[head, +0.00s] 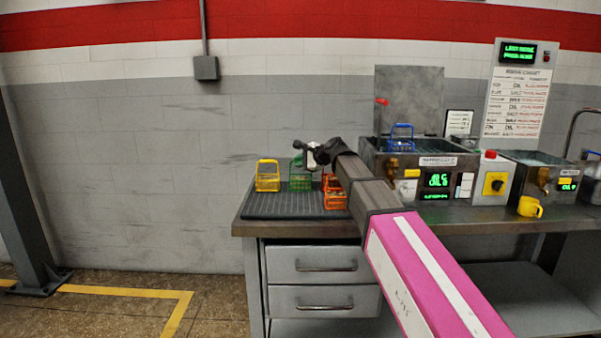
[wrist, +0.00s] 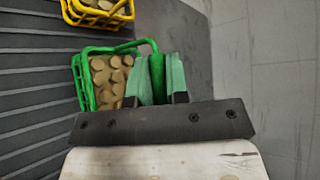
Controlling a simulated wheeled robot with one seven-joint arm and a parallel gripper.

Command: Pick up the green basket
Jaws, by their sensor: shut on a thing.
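The green basket (head: 300,180) is on the ribbed dark mat, between a yellow basket and orange-red baskets in the head view. In the wrist view the green basket (wrist: 84,84) holds several tan round pieces, and its green handle reaches over to the jaws. My gripper (wrist: 157,77) is shut on the handle, which shows between its two green-padded fingers. In the head view my gripper (head: 306,153) is just above the basket, partly hidden by my wrist. I cannot tell whether the basket touches the mat.
The yellow basket (head: 267,177) stands close on the left, and orange-red baskets (head: 335,199) stand close on the right. The ribbed mat (head: 277,208) has bare room in front.

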